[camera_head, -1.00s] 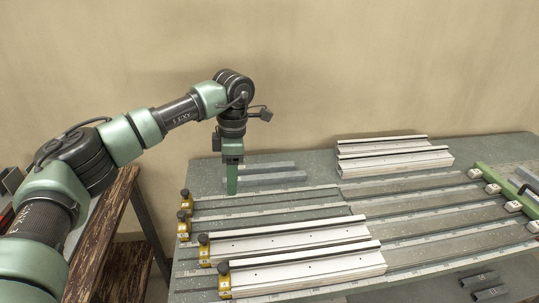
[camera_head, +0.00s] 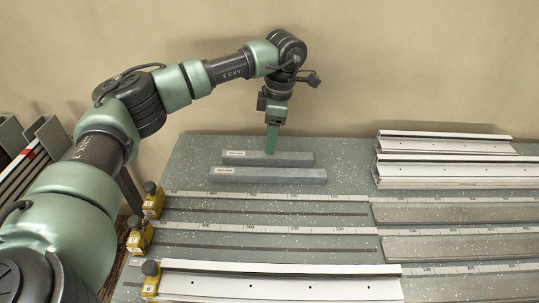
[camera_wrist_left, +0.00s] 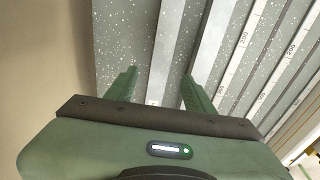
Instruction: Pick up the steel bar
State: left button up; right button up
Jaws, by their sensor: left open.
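Two grey steel bars lie parallel on the speckled bench top near the wall. The far bar (camera_head: 295,159) is the shorter-looking one, and the near bar (camera_head: 268,175) lies just in front of it. My left gripper (camera_head: 271,150) points down at the far bar, its tips overlapping the bar's middle in the head view. In the left wrist view the open fingers (camera_wrist_left: 158,76) stand either side of the far bar (camera_wrist_left: 167,45), with the near bar (camera_wrist_left: 209,45) to the right. Whether the fingertips reach down beside the bar is unclear. My right gripper is out of view.
White-sided profiles (camera_head: 455,170) are stacked at the back right. Scaled rails with yellow stops (camera_head: 153,203) run across the bench in front of the bars, and a long white profile (camera_head: 280,285) lies nearest. The wall is close behind the bars.

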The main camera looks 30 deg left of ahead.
aim_at(267, 158)
pick_arm(q)
jog(key=f, duration=0.5)
jog(key=shift+s+a+f+p, duration=0.1)
jog(key=shift+s+a+p, duration=0.1)
jog(key=shift+a+p, duration=0.2)
grip_shut()
